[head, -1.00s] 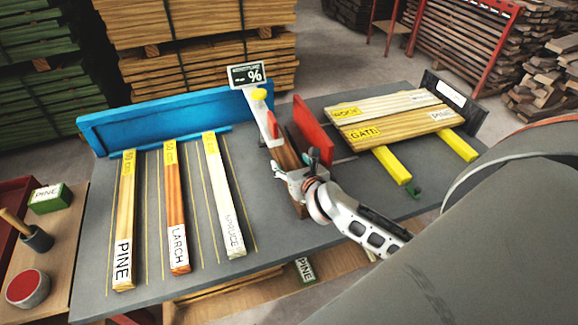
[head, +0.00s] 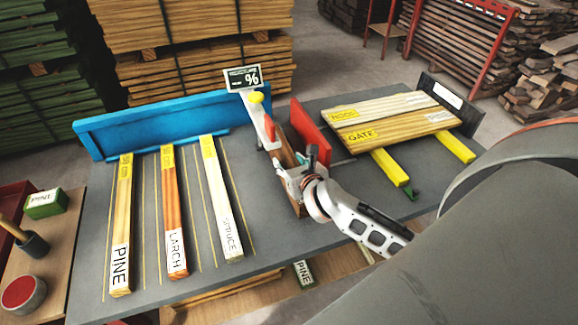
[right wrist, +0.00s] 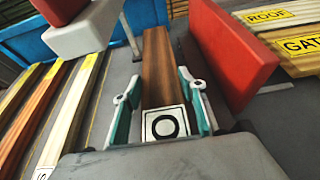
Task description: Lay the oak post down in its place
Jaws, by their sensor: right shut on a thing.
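Pine (head: 121,220), larch (head: 174,210) and spruce (head: 216,200) posts lie in marked lanes on the grey table. My left gripper is out of view.
A blue fence (head: 170,118) closes the table's far side. The white meter stand (head: 257,118) and red block (head: 311,130) flank the oak post closely. Boards marked ROOF and GATE (head: 390,125) lie on yellow bearers at right. The strip right of the spruce is bare.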

